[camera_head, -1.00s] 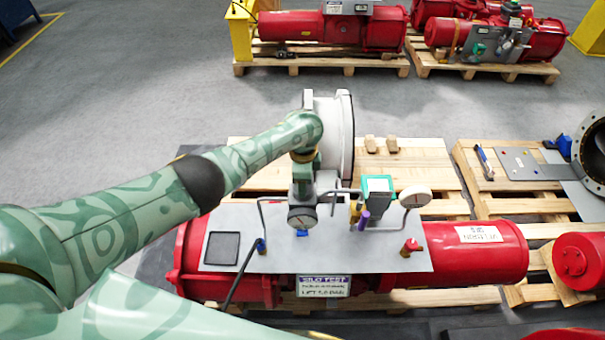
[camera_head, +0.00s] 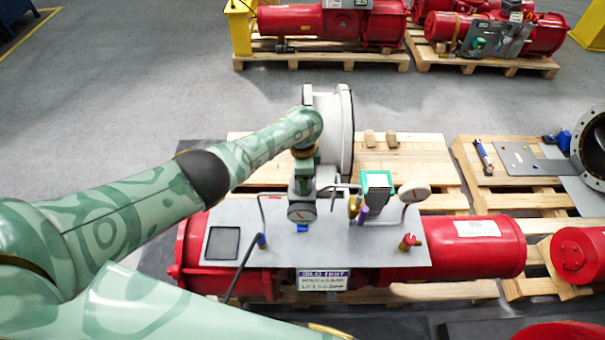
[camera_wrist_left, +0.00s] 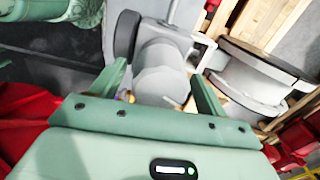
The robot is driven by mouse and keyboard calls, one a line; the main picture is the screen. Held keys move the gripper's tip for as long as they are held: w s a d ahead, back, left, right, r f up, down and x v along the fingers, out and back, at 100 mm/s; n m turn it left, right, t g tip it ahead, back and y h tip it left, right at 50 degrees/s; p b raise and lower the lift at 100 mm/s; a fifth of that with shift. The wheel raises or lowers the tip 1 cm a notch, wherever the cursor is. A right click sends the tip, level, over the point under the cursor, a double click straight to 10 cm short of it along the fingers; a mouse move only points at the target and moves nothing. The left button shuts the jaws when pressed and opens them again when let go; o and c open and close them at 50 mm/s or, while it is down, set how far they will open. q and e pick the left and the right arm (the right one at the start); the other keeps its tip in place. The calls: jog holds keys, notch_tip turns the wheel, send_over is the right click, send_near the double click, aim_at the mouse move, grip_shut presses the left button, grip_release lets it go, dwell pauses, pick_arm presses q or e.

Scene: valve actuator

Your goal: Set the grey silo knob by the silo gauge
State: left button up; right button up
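In the head view my left arm reaches in from the left, and its gripper (camera_head: 304,178) points down over the grey valve body behind the plate. In the left wrist view the gripper fingers (camera_wrist_left: 163,84) stand apart, with the grey knob (camera_wrist_left: 160,86) between them. A gap shows beside the left finger; I cannot tell whether the right finger touches. A round dial (camera_head: 302,212), probably the silo gauge, faces me just below the gripper; its reading is too small to make out. Its dark rim (camera_wrist_left: 127,36) shows edge-on in the wrist view. My right gripper is not in view.
A grey plate (camera_head: 225,215) lies on a red cylinder (camera_head: 490,255). A large white flange (camera_head: 335,130) rises close behind the gripper.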

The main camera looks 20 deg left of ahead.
pick_arm(q)
notch_tip(320, 180, up, 16)
jog(key=p, duration=0.7)
jog(key=shift+r, duration=0.15)
